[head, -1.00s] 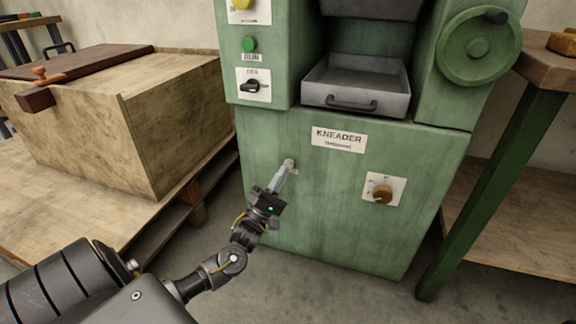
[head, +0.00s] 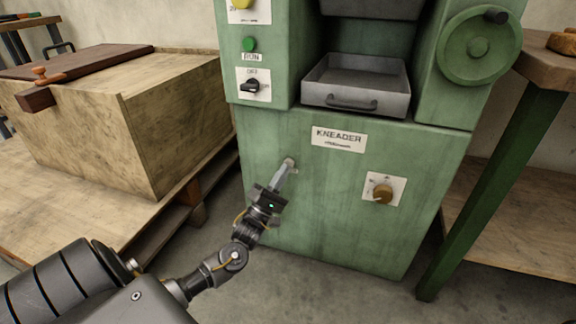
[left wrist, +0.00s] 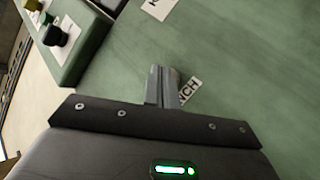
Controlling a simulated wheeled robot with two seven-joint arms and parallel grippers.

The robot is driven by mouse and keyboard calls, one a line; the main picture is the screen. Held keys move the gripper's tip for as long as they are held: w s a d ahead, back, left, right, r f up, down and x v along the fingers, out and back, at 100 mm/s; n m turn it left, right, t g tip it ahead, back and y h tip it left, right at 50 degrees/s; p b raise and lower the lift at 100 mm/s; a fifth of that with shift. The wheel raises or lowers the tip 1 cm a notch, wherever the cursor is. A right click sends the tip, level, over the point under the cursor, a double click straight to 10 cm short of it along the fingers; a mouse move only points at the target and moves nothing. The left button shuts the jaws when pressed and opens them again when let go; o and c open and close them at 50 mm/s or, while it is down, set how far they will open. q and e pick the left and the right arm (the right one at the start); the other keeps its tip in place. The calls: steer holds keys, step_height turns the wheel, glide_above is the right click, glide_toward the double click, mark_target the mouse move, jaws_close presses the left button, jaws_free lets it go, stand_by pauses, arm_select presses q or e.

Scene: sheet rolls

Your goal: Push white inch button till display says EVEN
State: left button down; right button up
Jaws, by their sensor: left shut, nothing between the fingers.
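My left gripper (head: 285,167) is shut and empty. Its fingertips are at the front panel of the green kneader machine (head: 320,215), left of the centre. A pale round part (head: 291,161), probably the white inch button, shows just at the fingertips and is mostly hidden by them. I cannot tell whether it is pressed. In the left wrist view the shut fingers (left wrist: 163,73) point at the green panel, and a white label (left wrist: 190,91) reading "NCH" is partly covered by them. No display reading EVEN shows. My right gripper is not in view.
Above are a green RUN button (head: 249,45), a black rotary switch (head: 251,87) and a grey tray (head: 355,88). A brown knob (head: 383,194) is on the right of the panel. A wooden box (head: 165,130) stands left, a green-legged table (head: 500,170) right.

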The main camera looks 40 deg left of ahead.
arm_select(q)
steer(key=shift+w+a, duration=0.15)
steer(key=shift+w, duration=0.35)
stand_by(0.7)
steer(key=shift+s, duration=0.1)
steer(key=shift+s+d+p, duration=0.3)
steer(key=shift+s+p, duration=0.15)
steer(key=shift+s, duration=0.35)
steer(key=shift+s+d+p, duration=0.3)
steer(key=shift+s+p, duration=0.15)
steer(key=shift+s, duration=0.35)
steer(key=shift+s+d+p, duration=0.25)
steer(key=shift+s+p, duration=0.15)
steer(key=shift+s, duration=0.35)
steer(key=shift+s+d+p, duration=0.3)
steer(key=shift+s+p, duration=0.15)
steer(key=shift+s, duration=0.35)
